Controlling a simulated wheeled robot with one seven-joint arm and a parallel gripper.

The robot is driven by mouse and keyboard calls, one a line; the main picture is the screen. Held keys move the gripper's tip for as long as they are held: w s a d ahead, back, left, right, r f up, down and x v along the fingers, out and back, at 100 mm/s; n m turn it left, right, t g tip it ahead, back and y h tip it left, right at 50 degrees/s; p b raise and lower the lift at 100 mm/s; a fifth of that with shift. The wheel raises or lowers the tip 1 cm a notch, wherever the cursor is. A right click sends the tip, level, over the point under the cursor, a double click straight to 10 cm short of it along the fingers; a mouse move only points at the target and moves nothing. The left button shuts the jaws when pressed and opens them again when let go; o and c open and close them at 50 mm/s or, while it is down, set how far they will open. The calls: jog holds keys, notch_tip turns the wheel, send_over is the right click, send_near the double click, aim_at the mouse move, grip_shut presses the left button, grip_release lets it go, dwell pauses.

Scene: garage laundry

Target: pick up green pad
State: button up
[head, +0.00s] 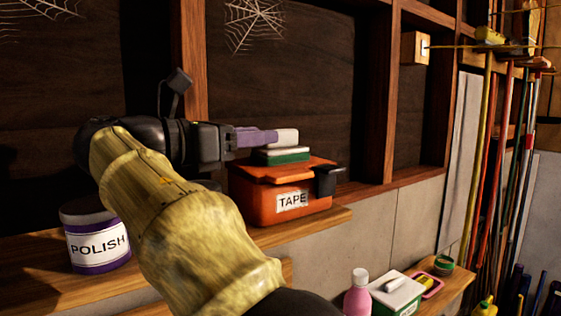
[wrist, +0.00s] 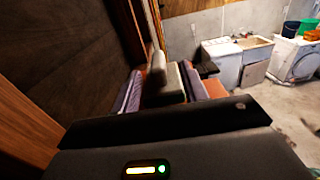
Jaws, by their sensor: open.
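The green pad (head: 281,156), with a pale grey upper layer and a green lower layer, lies on the lid of the orange TAPE box (head: 290,205). I cannot tell whether the fingers touch the pad. Its green side is hidden in the wrist view.
The box stands on a wooden shelf (head: 325,222) against a dark wall. A POLISH tin (head: 98,240) is at the left. A lower shelf holds a pink bottle (head: 357,293) and a white box (head: 396,293). Long-handled tools stand at the right.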

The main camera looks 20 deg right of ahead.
aim_at(280, 130)
jog(key=shift+w+d, duration=0.1)
jog(key=shift+d, duration=0.2)
jog(key=b+x, duration=0.1)
jog(key=x, duration=0.4)
jog(key=shift+w+d+r, duration=0.1)
jog(key=shift+w+r, duration=0.1)
jog(key=shift+w, duration=0.05)
grip_shut()
